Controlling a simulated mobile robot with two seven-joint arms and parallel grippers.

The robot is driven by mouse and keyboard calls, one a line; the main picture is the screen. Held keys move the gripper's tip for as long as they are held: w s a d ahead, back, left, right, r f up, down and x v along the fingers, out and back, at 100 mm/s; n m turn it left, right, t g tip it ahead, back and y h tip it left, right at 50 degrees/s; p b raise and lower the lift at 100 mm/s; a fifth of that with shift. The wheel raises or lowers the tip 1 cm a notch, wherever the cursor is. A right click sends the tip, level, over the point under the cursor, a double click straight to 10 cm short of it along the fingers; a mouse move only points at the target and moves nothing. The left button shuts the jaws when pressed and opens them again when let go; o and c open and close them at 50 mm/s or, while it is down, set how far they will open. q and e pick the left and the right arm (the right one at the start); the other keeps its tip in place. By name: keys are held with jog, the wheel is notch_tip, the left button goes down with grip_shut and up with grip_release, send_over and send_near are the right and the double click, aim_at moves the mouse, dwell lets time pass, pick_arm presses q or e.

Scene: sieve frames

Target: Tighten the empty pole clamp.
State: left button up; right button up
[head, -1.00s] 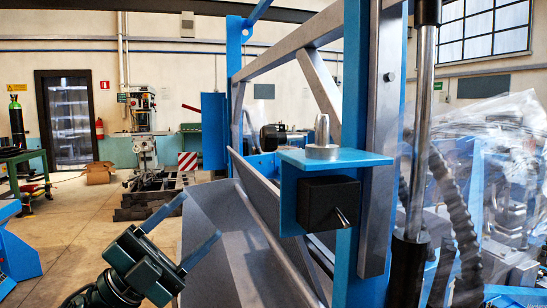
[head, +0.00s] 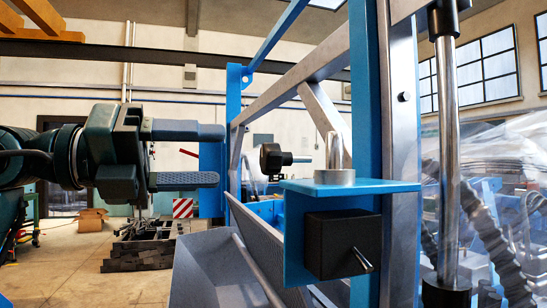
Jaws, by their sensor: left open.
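My left gripper (head: 219,156) comes in from the left, open and empty, its two dark fingers one above the other and pointing right. A blue bracket (head: 350,187) stands to its right, with a short silver post (head: 334,152) upright in a collar on top. A black block with a small metal lever (head: 343,244) sits under the bracket's plate. A dark part with a knob (head: 270,161) shows between the fingertips and the post. I cannot tell which of these is the empty pole clamp. My right gripper is not in view.
A blue upright (head: 363,100) and grey diagonal beams rise behind the bracket. A chrome rod (head: 447,130) in black sleeves stands at right, before plastic-wrapped machinery. A grey sloping trough (head: 205,265) lies below the gripper. Open floor (head: 85,265) shows at lower left.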

aim_at(262, 159)
pick_arm(q)
jog(key=x, duration=0.9)
jog(key=shift+d+p, duration=0.1)
jog(key=shift+p, duration=0.3)
jog(key=shift+f, duration=0.1)
jog(key=shift+c, duration=0.4)
jog(key=c, duration=0.9)
